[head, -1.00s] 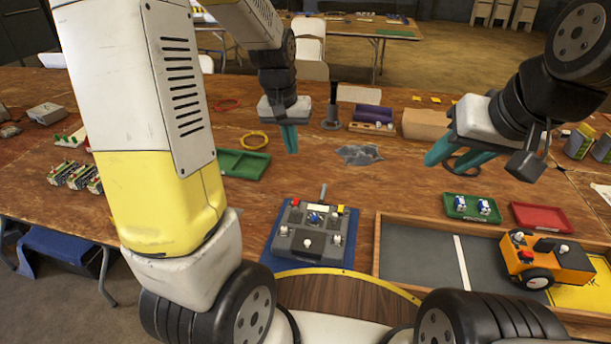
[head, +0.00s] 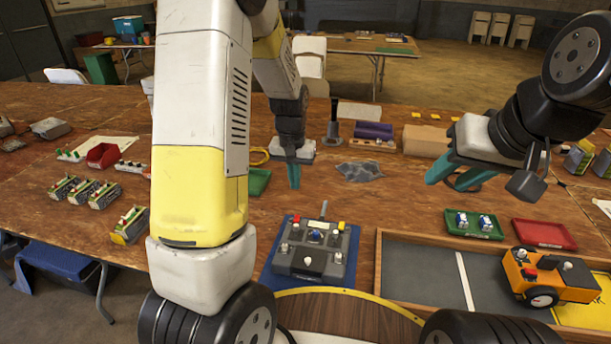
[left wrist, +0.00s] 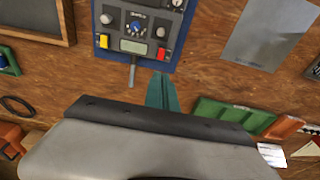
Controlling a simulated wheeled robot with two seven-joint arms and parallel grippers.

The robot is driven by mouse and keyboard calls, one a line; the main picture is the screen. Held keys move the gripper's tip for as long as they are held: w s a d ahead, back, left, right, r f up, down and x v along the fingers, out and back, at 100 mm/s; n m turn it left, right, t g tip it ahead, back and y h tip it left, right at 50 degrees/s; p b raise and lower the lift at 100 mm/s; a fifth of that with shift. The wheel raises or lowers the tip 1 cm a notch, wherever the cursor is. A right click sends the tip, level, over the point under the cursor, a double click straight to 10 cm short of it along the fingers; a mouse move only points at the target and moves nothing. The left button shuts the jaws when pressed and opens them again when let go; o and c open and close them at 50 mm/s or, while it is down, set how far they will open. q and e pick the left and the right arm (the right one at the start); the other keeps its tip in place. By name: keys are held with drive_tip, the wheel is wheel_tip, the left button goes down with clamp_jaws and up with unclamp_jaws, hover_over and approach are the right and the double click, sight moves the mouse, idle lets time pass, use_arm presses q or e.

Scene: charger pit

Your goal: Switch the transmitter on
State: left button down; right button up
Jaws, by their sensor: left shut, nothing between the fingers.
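The transmitter (head: 299,262) is a grey box with knobs, a red and a yellow button and a short antenna, lying on a blue mat (head: 353,248) near the table's front edge. It also shows in the left wrist view (left wrist: 150,45), with its small display and antenna towards my gripper. My left gripper (head: 294,184) is shut and empty, pointing down above the table behind the transmitter, apart from it. Its teal fingers also show in the left wrist view (left wrist: 162,88). My right gripper (head: 452,178) is open and empty over the table at the right. The position of the power switch is too small to tell.
A wooden-framed tray (head: 398,292) with an orange wheeled vehicle (head: 548,276) stands at the right. Green (head: 472,232) and red (head: 543,233) trays lie behind it. A dark cylinder (head: 334,128) stands behind my left gripper. Several small green-topped blocks lie at the left.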

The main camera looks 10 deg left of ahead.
sight(297, 216)
use_arm(q)
drive_tip(key=f, duration=0.4)
drive_tip(key=w+f, duration=0.1)
drive_tip(key=f, duration=0.7)
drive_tip(key=shift+w, duration=0.25)
drive_tip(key=shift+f, duration=0.3)
drive_tip(key=shift+s, duration=0.1)
drive_tip(key=shift+s, duration=0.1)
